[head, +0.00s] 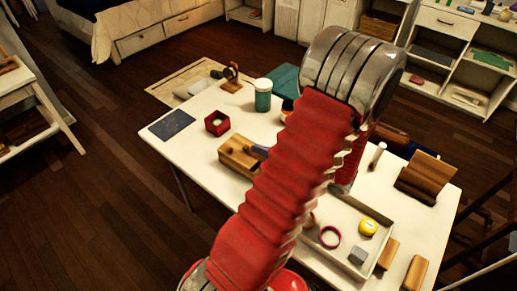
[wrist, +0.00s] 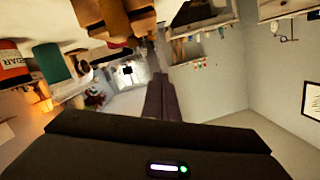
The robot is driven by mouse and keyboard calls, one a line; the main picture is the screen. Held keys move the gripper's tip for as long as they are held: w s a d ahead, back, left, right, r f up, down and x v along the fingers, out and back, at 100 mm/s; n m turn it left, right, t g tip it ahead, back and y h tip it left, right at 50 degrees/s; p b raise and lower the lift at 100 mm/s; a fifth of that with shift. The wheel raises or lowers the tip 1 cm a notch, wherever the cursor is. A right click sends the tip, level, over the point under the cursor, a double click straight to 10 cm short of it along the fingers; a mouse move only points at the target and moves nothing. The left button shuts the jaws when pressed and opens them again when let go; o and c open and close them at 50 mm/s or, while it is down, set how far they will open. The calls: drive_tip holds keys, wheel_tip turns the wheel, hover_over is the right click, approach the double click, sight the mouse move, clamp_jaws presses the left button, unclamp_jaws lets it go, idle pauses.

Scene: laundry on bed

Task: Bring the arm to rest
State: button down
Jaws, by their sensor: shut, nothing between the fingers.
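My arm, with a red ribbed sleeve, rises from the bottom of the head view to a shiny metal elbow and folds down behind it, above the white table (head: 195,160). The gripper end is hidden behind the arm in the head view. In the wrist view my gripper (wrist: 160,78) shows as dark fingers pressed together, with nothing held between them. The wrist picture is upside down, with table items along its top.
The table carries a red box (head: 217,123), a green-and-white jar (head: 263,95), a wooden box (head: 239,157), a grey tray (head: 377,253) with small items, and a wooden stand (head: 424,176). A bed (head: 130,30) and shelves (head: 445,50) stand behind. Floor left of the table is clear.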

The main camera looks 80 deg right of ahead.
idle(0.7)
drive_tip(key=w+a+r+n+g+y, duration=0.2)
drive_tip(key=w+a+y, duration=0.35)
drive_tip(key=w, duration=0.45)
drive_tip(key=w+a+r+n+g+y, duration=0.1)
drive_tip(key=w+a+r+n+y, duration=0.1)
drive_tip(key=w+a+y, duration=0.45)
drive_tip(key=w+a+r+n+g+h, duration=0.15)
drive_tip(key=w+a+g, duration=0.35)
drive_tip(key=a, duration=0.6)
drive_tip(key=w+a+r+n+g+h, duration=0.1)
drive_tip(key=w+a+r+n+g, duration=0.25)
drive_tip(key=w+a, duration=0.45)
drive_tip(key=s+a+r+t+h, duration=0.2)
drive_tip(key=a+r, duration=0.6)
drive_tip(key=a, duration=0.4)
drive_tip(key=shift+s+a+r+n+h, duration=0.15)
drive_tip(key=shift+s+a+n+h, duration=0.15)
drive_tip(key=shift+h, duration=0.35)
drive_tip(key=shift+d, duration=0.1)
